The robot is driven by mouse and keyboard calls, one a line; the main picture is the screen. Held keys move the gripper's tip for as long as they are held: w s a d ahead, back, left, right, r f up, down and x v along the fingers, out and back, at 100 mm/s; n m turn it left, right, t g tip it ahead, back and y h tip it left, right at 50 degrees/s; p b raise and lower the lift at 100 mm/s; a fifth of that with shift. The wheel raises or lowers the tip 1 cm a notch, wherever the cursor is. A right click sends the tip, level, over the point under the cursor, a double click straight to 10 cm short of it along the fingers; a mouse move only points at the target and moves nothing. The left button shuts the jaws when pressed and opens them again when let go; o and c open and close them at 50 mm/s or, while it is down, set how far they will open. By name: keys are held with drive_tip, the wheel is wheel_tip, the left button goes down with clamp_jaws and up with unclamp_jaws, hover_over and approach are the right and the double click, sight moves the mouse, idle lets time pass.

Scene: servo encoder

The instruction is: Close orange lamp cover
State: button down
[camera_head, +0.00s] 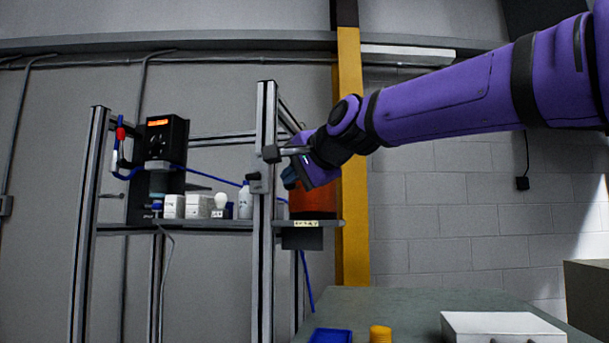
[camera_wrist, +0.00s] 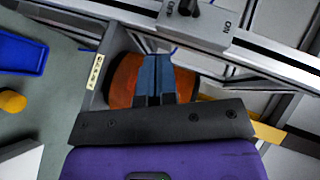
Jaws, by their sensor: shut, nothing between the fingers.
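The orange lamp cover (camera_head: 314,203) sits at the right end of the shelf, beside the metal post, partly hidden behind my gripper (camera_head: 289,178). In the wrist view the orange cover (camera_wrist: 124,82) shows as a rounded shape on both sides of my blue fingers (camera_wrist: 155,62). The fingers are shut and empty, pointing past the cover toward the metal rail. I cannot tell whether they touch the cover. My gripper's body hides the cover's near part, and whether it stands open or closed is unclear.
The metal post (camera_head: 266,130) stands just left of my gripper and carries a switch box (camera_head: 258,184). The shelf (camera_head: 220,224) holds white boxes, a bulb and a bottle. A green table (camera_head: 400,300) with a blue tray (camera_head: 330,335) and a yellow cylinder (camera_head: 380,333) lies below.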

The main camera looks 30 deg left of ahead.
drive_tip(key=shift+w+a, duration=0.2)
drive_tip(key=shift+a, duration=0.35)
drive_tip(key=shift+w+a, duration=0.2)
drive_tip(key=shift+a, duration=0.35)
drive_tip(key=s+d+r, duration=0.2)
drive_tip(key=s, duration=0.3)
drive_tip(key=s+d+r, duration=0.1)
drive_tip(key=s+r, duration=0.1)
drive_tip(key=s, duration=0.4)
drive_tip(key=shift+s+d+r, duration=0.3)
drive_tip(key=shift+d+r, duration=0.05)
drive_tip(key=shift+r, duration=0.05)
